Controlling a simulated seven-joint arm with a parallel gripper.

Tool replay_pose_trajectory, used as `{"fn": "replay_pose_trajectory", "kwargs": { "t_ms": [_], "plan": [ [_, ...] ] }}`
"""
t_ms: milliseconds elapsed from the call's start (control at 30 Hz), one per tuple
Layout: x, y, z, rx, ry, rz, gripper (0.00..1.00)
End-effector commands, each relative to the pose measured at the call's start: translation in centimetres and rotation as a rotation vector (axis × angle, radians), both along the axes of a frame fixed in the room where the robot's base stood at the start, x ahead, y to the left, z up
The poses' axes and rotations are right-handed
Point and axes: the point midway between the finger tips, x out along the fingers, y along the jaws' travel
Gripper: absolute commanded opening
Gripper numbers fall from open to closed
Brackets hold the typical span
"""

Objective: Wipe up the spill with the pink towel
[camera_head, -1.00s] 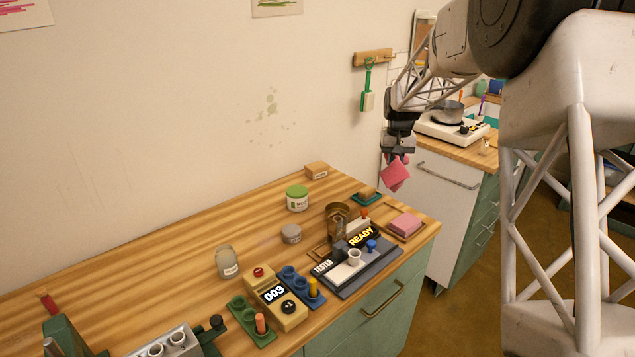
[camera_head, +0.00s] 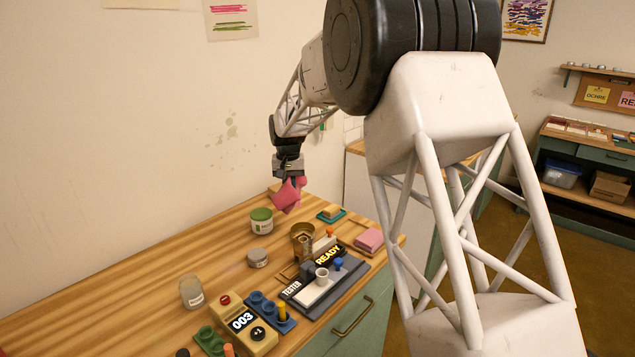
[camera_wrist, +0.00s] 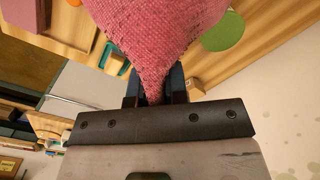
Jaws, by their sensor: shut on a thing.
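The pink towel (camera_head: 287,197) hangs bunched from my gripper (camera_head: 291,179), which is shut on it above the back right part of the wooden table (camera_head: 150,285). In the wrist view the towel (camera_wrist: 155,35) fills the top middle and narrows to a point between the fingers of my gripper (camera_wrist: 155,92). The towel hangs clear of the tabletop. I cannot clearly make out a spill on the table.
Near the towel are a green-lidded jar (camera_head: 261,221), a grey lidded pot (camera_head: 257,258), a brass cup (camera_head: 303,236) and a pink block (camera_head: 369,239). A glass jar (camera_head: 191,292), counter box (camera_head: 240,322) and tester (camera_head: 325,285) stand nearer. The left tabletop is mostly bare.

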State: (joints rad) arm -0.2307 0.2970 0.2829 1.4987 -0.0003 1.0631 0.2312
Motion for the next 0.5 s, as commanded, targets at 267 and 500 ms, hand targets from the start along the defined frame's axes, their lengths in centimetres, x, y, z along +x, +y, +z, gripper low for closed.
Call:
{"fn": "replay_pose_trajectory", "kwargs": {
  "t_ms": [267, 500],
  "plan": [
    [-0.8, 9.0, -1.0, 0.0, 0.0, 0.005, 0.0],
    [-2.2, 16.5, -1.9, 0.0, 0.0, 0.005, 0.0]
  ]
}}
